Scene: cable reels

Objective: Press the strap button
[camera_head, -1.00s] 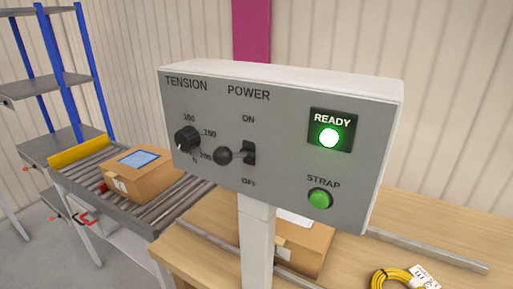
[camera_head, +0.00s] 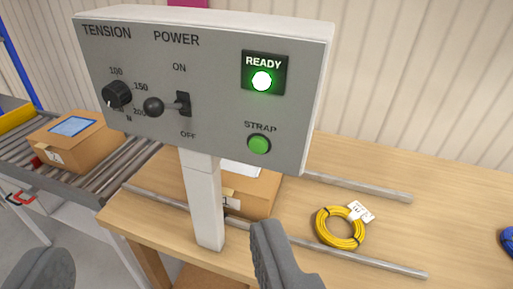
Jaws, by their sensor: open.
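The green strap button (camera_head: 259,144) sits at the lower right of the grey control panel (camera_head: 218,115), under the word STRAP. The READY light (camera_head: 262,80) above it glows green. The power lever (camera_head: 155,106) and the tension knob (camera_head: 117,95) are to the left on the same panel face. My gripper (camera_head: 155,268) shows at the bottom of the view with its two dark fingers wide apart and nothing between them. The fingers appear below the panel in the picture and apart from the button.
The panel stands on a white post (camera_head: 203,205) at a wooden table (camera_head: 380,215). A cardboard box (camera_head: 262,190) is behind the post. A yellow cable coil (camera_head: 340,228) lies between metal rails. Another box (camera_head: 75,140) sits on the roller conveyor (camera_head: 110,165) at left.

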